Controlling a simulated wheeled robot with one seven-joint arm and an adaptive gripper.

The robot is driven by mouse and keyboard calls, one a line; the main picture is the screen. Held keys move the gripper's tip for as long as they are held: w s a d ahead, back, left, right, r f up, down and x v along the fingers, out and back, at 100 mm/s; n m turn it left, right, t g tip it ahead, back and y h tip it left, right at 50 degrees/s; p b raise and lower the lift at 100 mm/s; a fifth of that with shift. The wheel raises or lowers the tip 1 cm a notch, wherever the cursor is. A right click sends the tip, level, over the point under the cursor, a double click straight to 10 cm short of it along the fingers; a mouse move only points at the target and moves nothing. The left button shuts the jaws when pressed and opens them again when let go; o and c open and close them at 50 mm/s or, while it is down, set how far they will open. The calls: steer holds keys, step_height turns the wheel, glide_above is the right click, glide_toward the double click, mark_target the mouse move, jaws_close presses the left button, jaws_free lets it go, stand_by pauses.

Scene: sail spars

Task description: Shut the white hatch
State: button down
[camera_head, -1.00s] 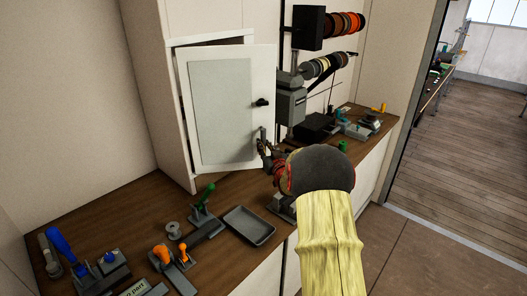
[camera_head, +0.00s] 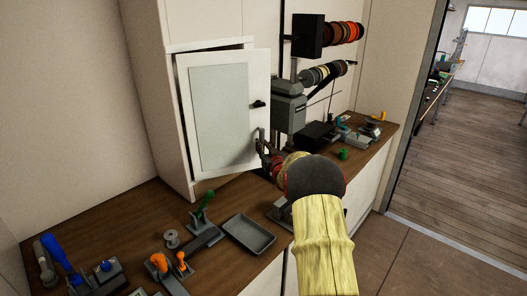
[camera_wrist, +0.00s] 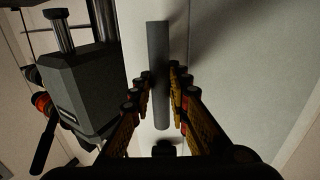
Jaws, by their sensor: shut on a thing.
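The white hatch (camera_head: 225,118) is a hinged door on the wall cabinet, with a pale grey panel on its face. It stands partly open, with a dark gap along its top and left edges. A small black knob (camera_head: 258,104) sits near its right edge. Below it is a grey bar handle (camera_head: 260,136). My gripper (camera_head: 261,147) is at this handle, low on the door's right edge. In the wrist view the grey bar handle (camera_wrist: 159,70) lies between the fingers of my gripper (camera_wrist: 160,92), which are shut on it. My arm hides part of the bench.
A grey machine (camera_head: 288,106) stands just right of the hatch. The wooden bench (camera_head: 130,215) below carries a grey tray (camera_head: 248,234), a green-handled clamp (camera_head: 203,207) and several other tools. The floor to the right is clear.

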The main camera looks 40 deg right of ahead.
steer(key=shift+w+d, duration=0.45)
steer(key=shift+w, duration=0.15)
steer(key=shift+w, duration=0.1)
steer(key=b+x, duration=0.1)
steer(key=x, duration=0.6)
steer(key=shift+w, duration=0.25)
steer(key=c, duration=1.6)
jaws_free()
steer(key=shift+d, duration=0.1)
